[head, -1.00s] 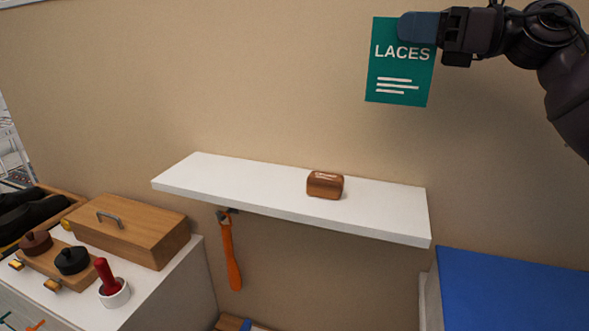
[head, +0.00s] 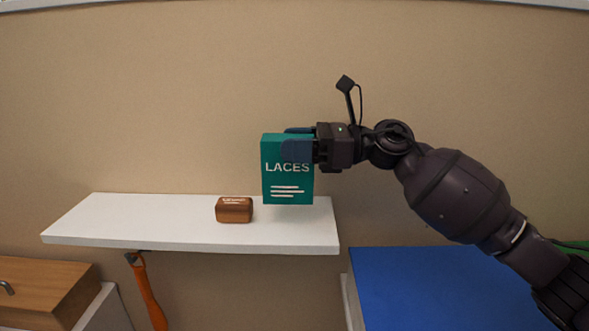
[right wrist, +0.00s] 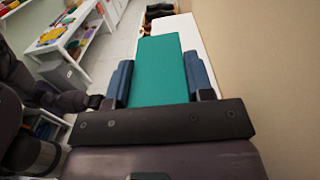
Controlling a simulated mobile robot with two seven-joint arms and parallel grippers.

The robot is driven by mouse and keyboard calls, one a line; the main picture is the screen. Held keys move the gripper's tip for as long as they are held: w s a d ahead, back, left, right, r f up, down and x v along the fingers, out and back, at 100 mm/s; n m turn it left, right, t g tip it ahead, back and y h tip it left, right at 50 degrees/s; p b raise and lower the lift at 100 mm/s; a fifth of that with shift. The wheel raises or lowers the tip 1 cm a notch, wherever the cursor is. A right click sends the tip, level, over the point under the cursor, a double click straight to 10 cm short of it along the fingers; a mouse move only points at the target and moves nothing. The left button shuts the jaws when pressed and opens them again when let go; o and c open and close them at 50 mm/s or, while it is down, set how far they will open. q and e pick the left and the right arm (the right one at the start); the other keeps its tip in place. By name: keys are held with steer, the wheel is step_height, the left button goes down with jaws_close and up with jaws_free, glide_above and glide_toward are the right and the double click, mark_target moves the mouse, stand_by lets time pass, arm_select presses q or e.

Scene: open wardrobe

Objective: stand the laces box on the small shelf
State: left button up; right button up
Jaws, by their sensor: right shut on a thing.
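The laces box (head: 287,187) is a flat teal box with white lettering, upright in the head view. My right gripper (head: 298,147) is shut on its upper part, coming from the right. The box is over the right part of the small shelf (head: 150,225), a white wall board; whether its bottom edge touches the shelf I cannot tell. In the right wrist view the teal box (right wrist: 160,70) lies between the two blue fingers, with the white shelf (right wrist: 187,35) beyond it. My left gripper is not in view.
A small brown box (head: 234,209) sits on the shelf to the left of the laces box. An orange-handled tool (head: 147,290) hangs below the shelf. A wooden box (head: 45,290) is at lower left and a blue surface (head: 425,290) at lower right. The shelf's left half is clear.

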mark_target(295, 174)
steer(key=shift+f, duration=2.6)
steer(key=shift+f, duration=0.15)
steer(key=o, duration=1)
